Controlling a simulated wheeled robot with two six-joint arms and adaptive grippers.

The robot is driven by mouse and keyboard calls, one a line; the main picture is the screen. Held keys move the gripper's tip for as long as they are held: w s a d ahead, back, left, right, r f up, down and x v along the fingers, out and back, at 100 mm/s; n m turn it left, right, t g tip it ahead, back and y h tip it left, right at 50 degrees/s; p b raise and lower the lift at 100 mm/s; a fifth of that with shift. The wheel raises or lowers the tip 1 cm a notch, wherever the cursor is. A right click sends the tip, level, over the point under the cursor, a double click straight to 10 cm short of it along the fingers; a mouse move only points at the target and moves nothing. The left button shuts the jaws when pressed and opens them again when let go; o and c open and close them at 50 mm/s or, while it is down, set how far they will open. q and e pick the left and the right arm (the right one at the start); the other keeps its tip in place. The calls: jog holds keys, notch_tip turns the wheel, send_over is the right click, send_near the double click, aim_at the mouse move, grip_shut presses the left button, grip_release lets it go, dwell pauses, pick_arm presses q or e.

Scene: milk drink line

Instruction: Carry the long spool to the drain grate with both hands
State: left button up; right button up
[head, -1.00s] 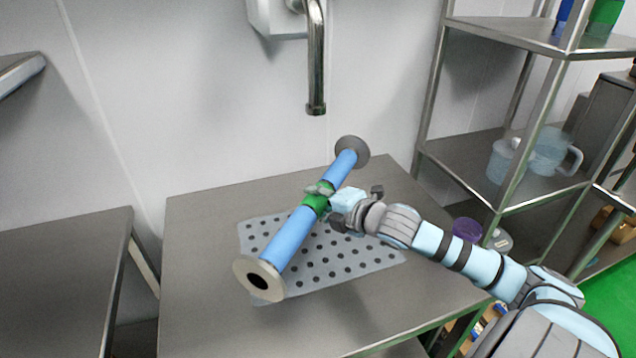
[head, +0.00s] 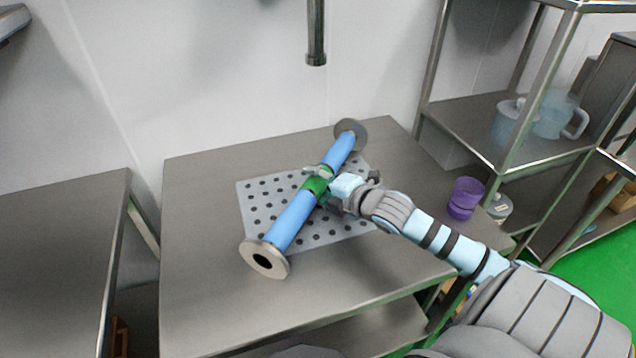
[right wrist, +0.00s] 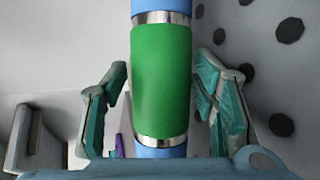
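The long spool (head: 295,222) is a blue tube with a green middle band and grey flanges at both ends. It lies slantwise across the grey perforated drain grate (head: 343,228) on the steel table, its near flange at the grate's front left edge and its far flange beyond the back edge. My right gripper (head: 323,186) is at the green band. In the right wrist view the fingers stand apart on either side of the green band (right wrist: 161,80), with narrow gaps showing. My left gripper is not in view.
A steel table (head: 205,305) carries the grate, with bare room left and in front. A faucet pipe (head: 316,35) hangs above the back. A purple cup (head: 464,198) is at the right, near a shelf rack (head: 470,125) holding clear jugs. Another table (head: 60,250) stands left.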

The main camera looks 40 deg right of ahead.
jog(key=shift+r, duration=0.15)
jog(key=shift+s+d+r+p, duration=0.1)
jog(key=shift+s+p, duration=0.3)
jog(key=p+v, duration=1.1)
jog(key=shift+s, duration=0.1)
